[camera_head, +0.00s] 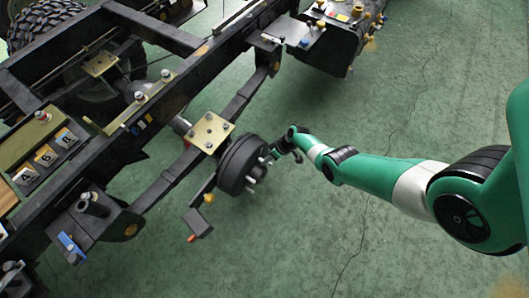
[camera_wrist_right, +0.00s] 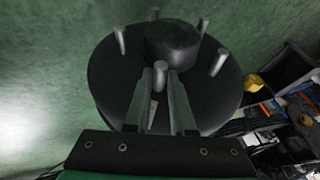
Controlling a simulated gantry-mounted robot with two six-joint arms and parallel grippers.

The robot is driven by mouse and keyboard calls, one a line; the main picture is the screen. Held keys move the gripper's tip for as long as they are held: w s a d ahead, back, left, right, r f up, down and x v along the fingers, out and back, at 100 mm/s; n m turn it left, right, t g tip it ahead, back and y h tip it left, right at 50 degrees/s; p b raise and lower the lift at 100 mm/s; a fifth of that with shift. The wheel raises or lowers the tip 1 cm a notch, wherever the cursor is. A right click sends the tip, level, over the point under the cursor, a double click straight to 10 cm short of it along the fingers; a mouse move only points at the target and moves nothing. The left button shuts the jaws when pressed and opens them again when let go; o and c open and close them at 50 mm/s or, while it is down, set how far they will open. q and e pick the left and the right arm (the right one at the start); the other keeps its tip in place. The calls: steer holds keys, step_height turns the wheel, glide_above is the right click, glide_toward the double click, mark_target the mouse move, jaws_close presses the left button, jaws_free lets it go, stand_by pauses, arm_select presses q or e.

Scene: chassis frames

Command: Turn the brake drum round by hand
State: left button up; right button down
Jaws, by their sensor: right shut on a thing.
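The brake drum (camera_head: 238,165) is a dark round drum with its axis roughly level, at the end of the axle beside the chassis frame. Its face (camera_wrist_right: 108,78) fills the middle of the right wrist view, with a raised round hub (camera_wrist_right: 172,42) and several metal studs around it. My right gripper (camera_head: 270,158) reaches the drum from the right. In the right wrist view its two fingers (camera_wrist_right: 160,82) are shut on the nearest wheel stud (camera_wrist_right: 160,70). My left gripper is not in view.
The black chassis frame (camera_head: 185,75) runs diagonally on the left, with a gold plate (camera_head: 208,132) above the axle. A dark box with yellow caps (camera_head: 335,35) stands at the top. A tyre (camera_head: 45,20) is at the top left.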

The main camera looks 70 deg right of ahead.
steer(key=shift+s+d+f+y+b, duration=0.1)
steer(key=shift+d+f+y+b, duration=0.15)
steer(key=shift+d+y+b, duration=0.3)
steer(key=shift+a, duration=0.1)
steer(key=shift+r, duration=0.1)
steer(key=c, duration=0.8)
jaws_free()
steer(key=shift+o, duration=0.2)
